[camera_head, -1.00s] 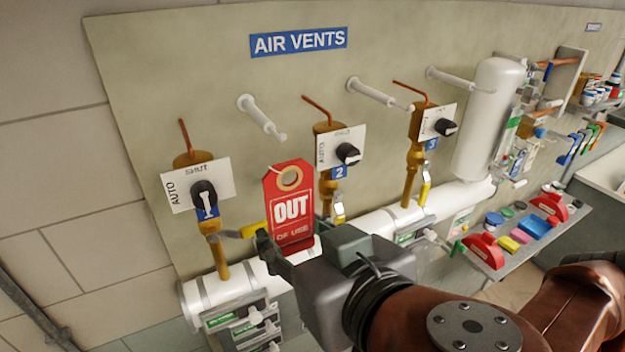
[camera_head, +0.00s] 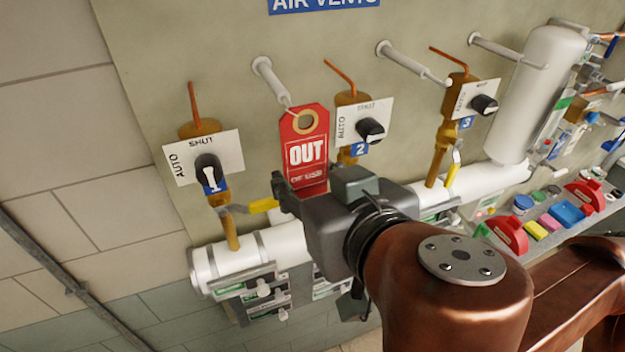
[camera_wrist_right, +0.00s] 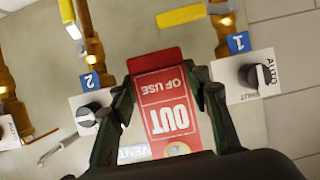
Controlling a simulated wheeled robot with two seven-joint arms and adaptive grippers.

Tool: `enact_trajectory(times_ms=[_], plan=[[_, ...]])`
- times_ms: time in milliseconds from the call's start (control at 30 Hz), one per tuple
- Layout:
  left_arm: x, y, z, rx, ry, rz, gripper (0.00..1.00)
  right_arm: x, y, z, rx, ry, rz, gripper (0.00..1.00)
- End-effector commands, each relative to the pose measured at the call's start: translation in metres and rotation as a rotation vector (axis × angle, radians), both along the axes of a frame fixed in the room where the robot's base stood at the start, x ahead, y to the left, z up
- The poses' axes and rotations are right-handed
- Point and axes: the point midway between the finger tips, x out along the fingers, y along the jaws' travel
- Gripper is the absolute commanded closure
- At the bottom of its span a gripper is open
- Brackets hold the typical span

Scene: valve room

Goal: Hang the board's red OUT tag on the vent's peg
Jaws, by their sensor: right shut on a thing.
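The red OUT tag (camera_head: 306,152) is upright in the head view, its ringed hole at the top. My right gripper (camera_head: 308,192) is shut on the tag's lower part. In the right wrist view the tag (camera_wrist_right: 168,108) sits between both fingers of the gripper (camera_wrist_right: 168,92). A white peg (camera_head: 268,80) sticks out of the board between vents 1 and 2. Its tip shows just above the tag's upper left corner, beside the hole; I cannot tell whether they touch. Vent 1 (camera_head: 203,158) is left of the tag, vent 2 (camera_head: 365,120) right. My left gripper is not in view.
More white pegs (camera_head: 408,60) (camera_head: 503,48) project farther right. Copper pipes and vent 3 (camera_head: 473,98) stand near them. A white horizontal pipe (camera_head: 285,240) runs below. A white tank (camera_head: 540,95) and a shelf of coloured items (camera_head: 550,225) are at right.

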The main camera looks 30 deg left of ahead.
Motion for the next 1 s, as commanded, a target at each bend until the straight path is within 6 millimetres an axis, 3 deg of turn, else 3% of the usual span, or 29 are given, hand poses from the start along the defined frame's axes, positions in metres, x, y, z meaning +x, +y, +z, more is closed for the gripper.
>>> enact_trajectory(times_ms=[100, 200, 633, 800, 1000], plan=[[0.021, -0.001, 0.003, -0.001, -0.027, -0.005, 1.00, 0.005, 0.005, 0.000, 0.001, -0.001, -0.001, 0.70], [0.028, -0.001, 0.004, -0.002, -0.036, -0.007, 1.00, 0.008, 0.009, -0.001, 0.000, -0.001, -0.002, 0.70], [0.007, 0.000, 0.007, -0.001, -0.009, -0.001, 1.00, 0.024, 0.027, -0.003, 0.001, -0.001, -0.002, 0.70], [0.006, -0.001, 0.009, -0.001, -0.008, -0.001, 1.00, 0.031, 0.034, -0.004, 0.001, -0.002, -0.004, 0.70], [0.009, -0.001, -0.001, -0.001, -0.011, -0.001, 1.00, 0.036, 0.041, -0.012, 0.001, -0.001, -0.002, 0.70]])
